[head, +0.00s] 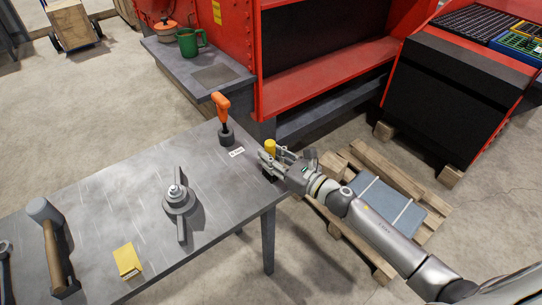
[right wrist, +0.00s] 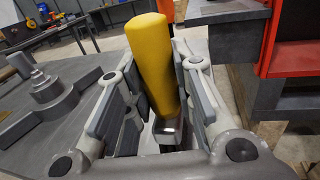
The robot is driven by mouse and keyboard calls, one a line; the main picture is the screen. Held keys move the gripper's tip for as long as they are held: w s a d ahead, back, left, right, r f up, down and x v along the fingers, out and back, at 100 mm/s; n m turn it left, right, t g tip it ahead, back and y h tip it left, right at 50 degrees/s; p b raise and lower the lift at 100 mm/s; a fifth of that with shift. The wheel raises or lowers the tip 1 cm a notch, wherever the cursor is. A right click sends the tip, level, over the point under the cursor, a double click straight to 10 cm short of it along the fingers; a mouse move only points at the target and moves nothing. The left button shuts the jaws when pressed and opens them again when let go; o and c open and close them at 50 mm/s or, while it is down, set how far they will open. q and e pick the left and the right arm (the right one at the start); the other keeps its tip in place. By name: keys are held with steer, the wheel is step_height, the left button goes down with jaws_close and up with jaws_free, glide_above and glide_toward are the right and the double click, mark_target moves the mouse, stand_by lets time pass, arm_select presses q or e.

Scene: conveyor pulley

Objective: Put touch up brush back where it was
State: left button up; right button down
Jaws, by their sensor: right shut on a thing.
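The touch up brush has a thick yellow handle (head: 270,147), and in the right wrist view (right wrist: 155,62) a metal collar shows under it. My right gripper (head: 276,163) is shut on it at the right edge of the grey metal table (head: 110,200). The handle stands up between the fingers, tilted a little in the right wrist view. The brush's lower end is hidden by the gripper. A small white label (head: 236,152) lies on the table just left of the gripper. My left gripper is not in view.
An orange-handled tool (head: 221,108) stands in a dark round base behind the label. A grey metal part with arms (head: 179,201), a yellow pad (head: 127,261) and a mallet (head: 55,255) lie further left. A wooden pallet (head: 350,165) is on the floor at right.

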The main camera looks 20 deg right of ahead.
steer(key=c, duration=1.2)
jaws_free()
steer(key=shift+c, duration=0.2)
steer(key=shift+s+d, duration=0.1)
steer(key=shift+s, duration=0.05)
steer(key=b+v, duration=0.2)
steer(key=v, duration=0.9)
steer(key=shift+s+d+b, duration=0.25)
steer(key=shift+s+b, duration=0.1)
steer(key=shift+b, duration=0.05)
